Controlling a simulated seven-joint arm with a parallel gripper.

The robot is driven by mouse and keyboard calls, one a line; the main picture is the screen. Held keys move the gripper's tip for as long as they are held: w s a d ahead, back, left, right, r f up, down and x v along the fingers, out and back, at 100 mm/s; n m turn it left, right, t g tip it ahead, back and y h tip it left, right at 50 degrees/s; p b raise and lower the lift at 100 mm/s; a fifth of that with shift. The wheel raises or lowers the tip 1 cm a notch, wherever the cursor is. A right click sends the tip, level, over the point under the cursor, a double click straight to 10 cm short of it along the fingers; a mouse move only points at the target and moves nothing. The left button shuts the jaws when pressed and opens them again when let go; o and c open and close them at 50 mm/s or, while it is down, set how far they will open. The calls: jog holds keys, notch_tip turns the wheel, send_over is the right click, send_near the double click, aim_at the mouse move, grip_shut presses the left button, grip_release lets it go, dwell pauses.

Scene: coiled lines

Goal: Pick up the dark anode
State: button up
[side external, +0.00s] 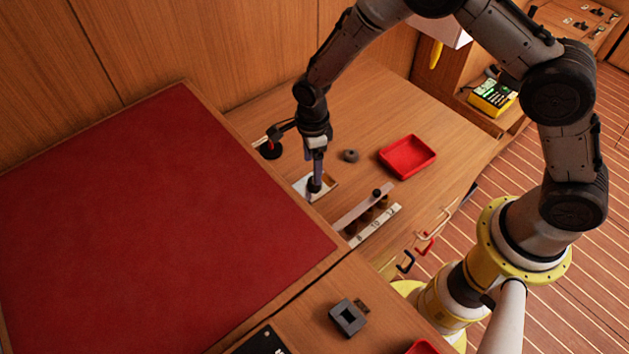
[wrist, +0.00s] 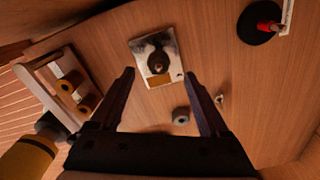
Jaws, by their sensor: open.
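A dark rounded piece (wrist: 158,62), which I take to be the dark anode, sits on a small white plate (wrist: 141,48) with a brown patch. In the side view the dark piece (side external: 314,187) shows low on the white plate (side external: 301,186), partly covered by my fingers. My gripper (side external: 316,176) points down above it. In the wrist view my gripper (wrist: 160,75) is open, with its fingertips apart on either side of the plate's near part. Nothing is visibly held. The exact height gap cannot be told.
A grey ring (side external: 350,155) lies close by, and a red tray (side external: 407,156) stands to its right. A rack (side external: 362,209) with brown cylinders is nearer the front. A dark round base (side external: 270,150) stands left of my gripper. Bare wood surrounds the plate.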

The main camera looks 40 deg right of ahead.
notch_tip(320, 180, down, 5)
jog(key=shift+s+d+f, duration=0.1)
jog(key=shift+s+d, duration=0.05)
grip_shut()
dwell(0.4)
